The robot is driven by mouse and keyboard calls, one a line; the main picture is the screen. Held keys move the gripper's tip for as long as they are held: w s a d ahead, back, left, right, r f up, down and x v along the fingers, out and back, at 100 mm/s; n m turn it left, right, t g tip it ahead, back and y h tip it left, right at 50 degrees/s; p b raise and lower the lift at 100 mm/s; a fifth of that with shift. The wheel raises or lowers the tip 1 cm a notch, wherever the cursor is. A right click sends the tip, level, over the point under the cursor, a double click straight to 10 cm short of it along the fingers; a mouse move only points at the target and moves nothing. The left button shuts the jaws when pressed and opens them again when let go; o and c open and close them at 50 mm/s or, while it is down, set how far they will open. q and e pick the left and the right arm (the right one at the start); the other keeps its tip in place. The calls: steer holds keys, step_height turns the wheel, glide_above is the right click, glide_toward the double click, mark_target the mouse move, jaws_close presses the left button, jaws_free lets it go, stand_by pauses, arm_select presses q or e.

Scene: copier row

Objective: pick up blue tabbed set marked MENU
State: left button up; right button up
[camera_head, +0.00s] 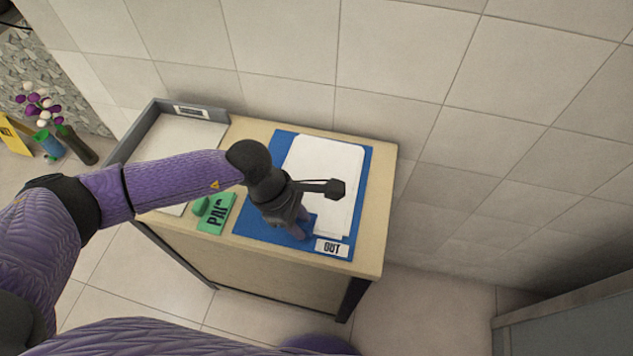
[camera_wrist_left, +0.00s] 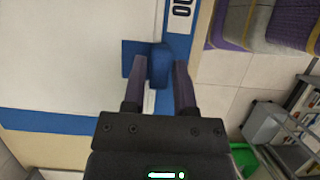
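No MENU marking is visible. My right gripper is in neither view.
The blue mat (camera_head: 262,222) marked OUT bears white papers (camera_head: 325,170) on a wooden-topped cabinet (camera_head: 375,220). A green tabbed set (camera_head: 215,215), lettering partly hidden, lies left of it. A grey-edged tray (camera_head: 150,125) is at the back left. A tiled wall stands behind.

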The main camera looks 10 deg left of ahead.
arm_select(q)
jaws_close()
step_height(320, 180, up, 13)
steer(key=p, duration=0.4)
steer(key=shift+p, duration=0.35)
